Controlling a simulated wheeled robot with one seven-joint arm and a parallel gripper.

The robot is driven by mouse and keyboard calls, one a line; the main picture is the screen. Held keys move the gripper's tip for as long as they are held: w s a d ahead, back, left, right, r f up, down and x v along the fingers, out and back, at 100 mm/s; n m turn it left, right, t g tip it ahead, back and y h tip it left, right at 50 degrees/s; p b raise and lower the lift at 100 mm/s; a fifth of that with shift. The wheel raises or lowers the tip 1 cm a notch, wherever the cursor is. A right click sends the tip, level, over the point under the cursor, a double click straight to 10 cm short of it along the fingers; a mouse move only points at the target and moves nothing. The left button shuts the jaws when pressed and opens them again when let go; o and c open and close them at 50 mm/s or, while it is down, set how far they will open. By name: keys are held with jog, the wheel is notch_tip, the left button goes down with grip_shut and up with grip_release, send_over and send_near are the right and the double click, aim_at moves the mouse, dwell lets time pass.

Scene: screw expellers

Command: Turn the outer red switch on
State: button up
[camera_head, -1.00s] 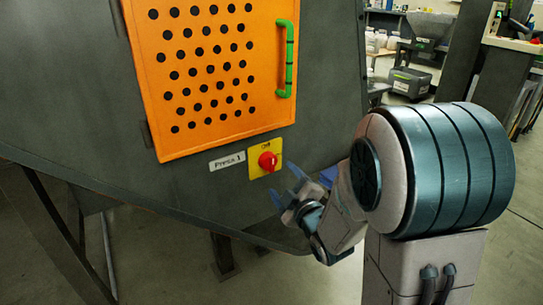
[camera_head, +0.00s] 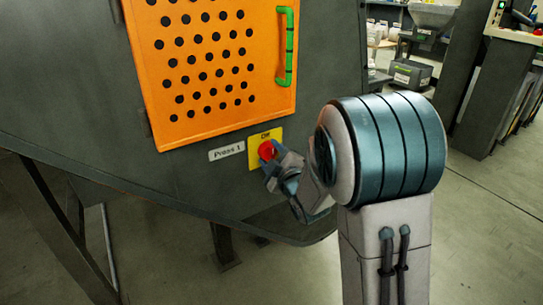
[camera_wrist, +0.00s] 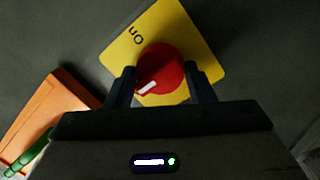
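The red switch (camera_head: 266,150) is a round knob on a yellow plate (camera_head: 254,161), below an orange perforated panel. The label above the knob in the head view seems to read "Off". In the wrist view, the red switch (camera_wrist: 162,72) has a white mark pointing lower left, toward the orange panel's side, while "on" shows on the yellow plate (camera_wrist: 196,28) at upper left. My gripper (camera_wrist: 160,82) has its fingers apart, one on each side of the knob. I cannot tell whether they touch it. In the head view my gripper (camera_head: 276,160) partly hides the plate.
A white "Press 1" label (camera_head: 226,152) sits left of the plate. The orange panel (camera_head: 215,70) with a green handle (camera_head: 285,48) is above. The grey machine wall (camera_head: 80,90) surrounds them. Open floor (camera_head: 480,220) lies to the right.

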jog(key=shift+f+m, duration=0.1)
jog(key=shift+m, duration=0.2)
jog(key=shift+c, duration=0.2)
jog(key=m+b, duration=0.1)
jog(key=m, duration=0.2)
jog(key=shift+m+g, duration=0.3)
jog(key=m, duration=0.4)
jog(key=shift+d+r+g, duration=0.1)
jog(key=shift+r+g, duration=0.15)
jog(key=shift+g, duration=0.15)
jog(key=m+y+p, duration=0.1)
jog(key=m+p, duration=0.2)
jog(key=m, duration=0.2)
jog(key=shift+r+g, duration=0.15)
jog(key=shift+g, duration=0.25)
jog(key=shift+w+m+y+p, duration=0.1)
jog(key=shift+m+y+p, duration=0.3)
jog(key=shift+m+p, duration=1.2)
jog(key=o, duration=0.9)
jog(key=shift+o, duration=0.2)
jog(key=shift+d, duration=0.1)
